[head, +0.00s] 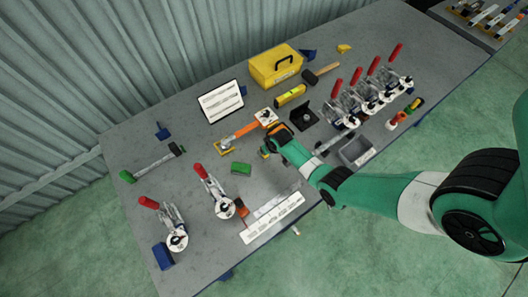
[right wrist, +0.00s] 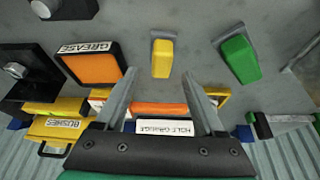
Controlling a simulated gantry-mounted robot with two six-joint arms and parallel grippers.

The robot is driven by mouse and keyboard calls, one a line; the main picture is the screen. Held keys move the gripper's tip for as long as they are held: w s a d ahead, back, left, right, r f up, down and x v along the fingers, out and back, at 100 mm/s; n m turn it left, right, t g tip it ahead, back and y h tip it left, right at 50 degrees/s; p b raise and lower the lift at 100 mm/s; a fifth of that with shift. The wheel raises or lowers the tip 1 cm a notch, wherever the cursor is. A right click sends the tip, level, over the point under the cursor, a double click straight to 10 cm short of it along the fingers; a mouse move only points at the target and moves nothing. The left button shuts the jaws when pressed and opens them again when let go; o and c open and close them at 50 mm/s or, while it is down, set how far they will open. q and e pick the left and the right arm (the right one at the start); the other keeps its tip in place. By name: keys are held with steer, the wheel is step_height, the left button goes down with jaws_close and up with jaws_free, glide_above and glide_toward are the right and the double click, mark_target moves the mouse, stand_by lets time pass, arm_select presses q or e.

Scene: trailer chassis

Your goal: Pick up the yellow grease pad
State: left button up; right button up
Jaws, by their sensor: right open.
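The yellow grease pad (right wrist: 162,60), a small yellow block with a grey end, lies on the grey table in the right wrist view. In the head view only a bit of yellow (head: 264,153) shows beside my right gripper, which hides the rest. My right gripper (right wrist: 160,76) is open and empty. Its fingertips point toward the pad, which appears between them; I cannot tell the height gap. In the head view the right gripper (head: 270,148) is over the middle of the table. My left gripper is not in view.
A similar green block (right wrist: 238,58) lies just right of the pad; it also shows in the head view (head: 241,168). A black box labelled grease with an orange inside (right wrist: 92,68) is to the left. Toggle clamps (head: 222,205) and a grey bin (head: 356,151) stand nearby.

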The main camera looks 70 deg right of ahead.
steer(key=b+x, duration=0.4)
steer(key=shift+a+f+b, duration=0.1)
steer(key=shift+f+b, duration=0.25)
steer(key=shift+b, duration=0.05)
steer(key=shift+w+f, duration=0.2)
steer(key=shift+f, duration=0.05)
steer(key=shift+r, duration=0.1)
steer(key=shift+c, duration=0.2)
jaws_close()
